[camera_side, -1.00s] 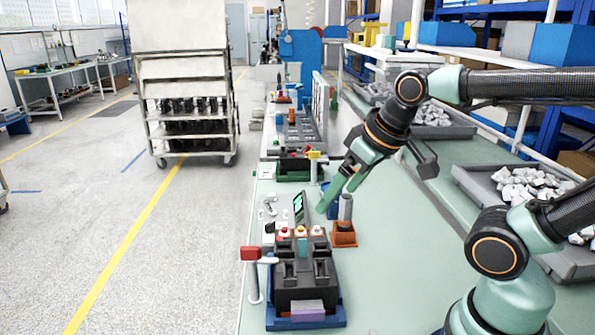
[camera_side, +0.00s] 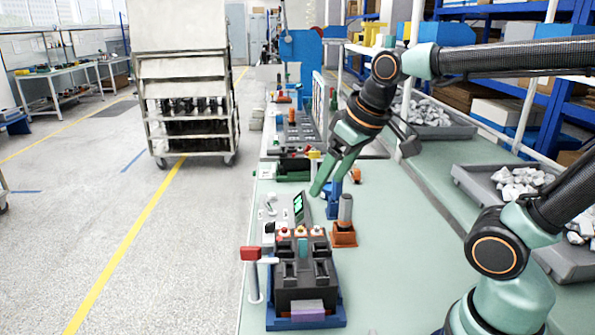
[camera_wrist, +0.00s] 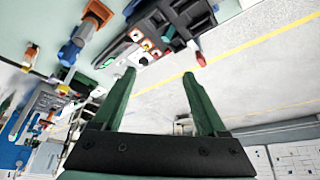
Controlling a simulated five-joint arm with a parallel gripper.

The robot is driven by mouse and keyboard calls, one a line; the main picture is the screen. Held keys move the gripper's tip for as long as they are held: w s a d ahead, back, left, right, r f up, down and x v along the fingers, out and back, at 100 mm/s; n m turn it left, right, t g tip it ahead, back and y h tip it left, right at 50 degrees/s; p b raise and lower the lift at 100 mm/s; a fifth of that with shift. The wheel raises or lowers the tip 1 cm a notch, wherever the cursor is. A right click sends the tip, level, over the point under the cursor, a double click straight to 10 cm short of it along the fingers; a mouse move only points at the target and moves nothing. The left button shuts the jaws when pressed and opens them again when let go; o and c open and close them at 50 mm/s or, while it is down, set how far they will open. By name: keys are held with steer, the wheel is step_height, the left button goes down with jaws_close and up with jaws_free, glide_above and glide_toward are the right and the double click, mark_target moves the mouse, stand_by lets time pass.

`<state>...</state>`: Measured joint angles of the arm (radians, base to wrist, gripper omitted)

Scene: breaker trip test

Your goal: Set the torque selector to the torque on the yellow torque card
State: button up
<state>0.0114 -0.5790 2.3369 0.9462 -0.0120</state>
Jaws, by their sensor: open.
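My gripper (camera_side: 325,190) is open and empty above the bench, behind the black breaker unit (camera_side: 305,272). In the wrist view its two green fingers (camera_wrist: 159,75) stand apart with nothing between them. The black unit shows at the top there (camera_wrist: 180,15), with coloured push buttons and a dark round knob (camera_wrist: 143,61) near them. I cannot tell whether this knob is the torque selector. A small yellow plate (camera_side: 314,154) stands farther back on the bench; it may be the torque card, but no writing on it is readable.
A screen with green marks (camera_side: 299,207) stands behind the unit. An orange block with a grey cylinder (camera_side: 344,235) and a blue fixture (camera_side: 333,208) stand to the right. A red-headed post (camera_side: 251,254) stands at the front left. The bench's front right is clear.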

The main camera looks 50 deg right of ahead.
steer(key=w+d+r+g, duration=0.1)
steer(key=w, duration=0.6)
steer(key=g, duration=0.4)
glide_above(270, 223)
step_height(270, 223, down, 12)
step_height(270, 223, down, 11)
steer(key=shift+d+f, duration=0.1)
steer(key=shift+f, duration=0.1)
steer(key=shift+c, duration=0.3)
jaws_close()
